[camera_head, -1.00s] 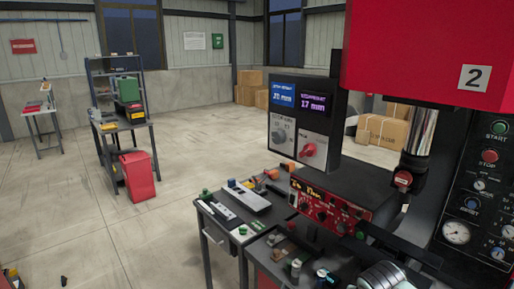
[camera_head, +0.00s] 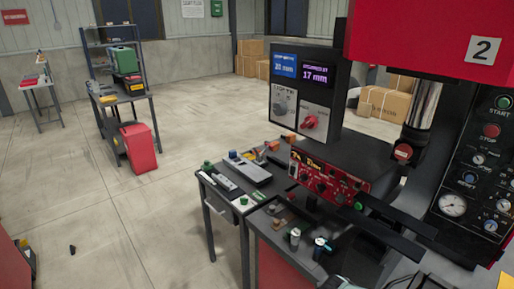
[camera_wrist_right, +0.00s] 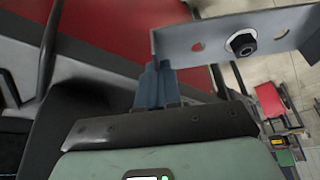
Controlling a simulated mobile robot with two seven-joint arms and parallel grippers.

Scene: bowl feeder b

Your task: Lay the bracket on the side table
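The bracket (camera_wrist_right: 200,40) is a grey metal strip with a bent end, a round hole and a dark nut or bolt head in it. It shows in the right wrist view, at the tips of the blue fingers of my right gripper (camera_wrist_right: 157,72). The fingers are close together and appear shut on its left end. The bracket and both grippers are not seen in the head view. A grey table (camera_head: 217,203), perhaps the side table, stands left of the red machine with parts and tools on its top.
The red machine with its control panel (camera_head: 470,190) fills the right side. A display box (camera_head: 302,95) stands above the table. A shelf rack (camera_head: 143,97), a red bin (camera_head: 139,148) and a small table (camera_head: 42,85) stand farther back left. Open floor (camera_head: 150,220) lies between.

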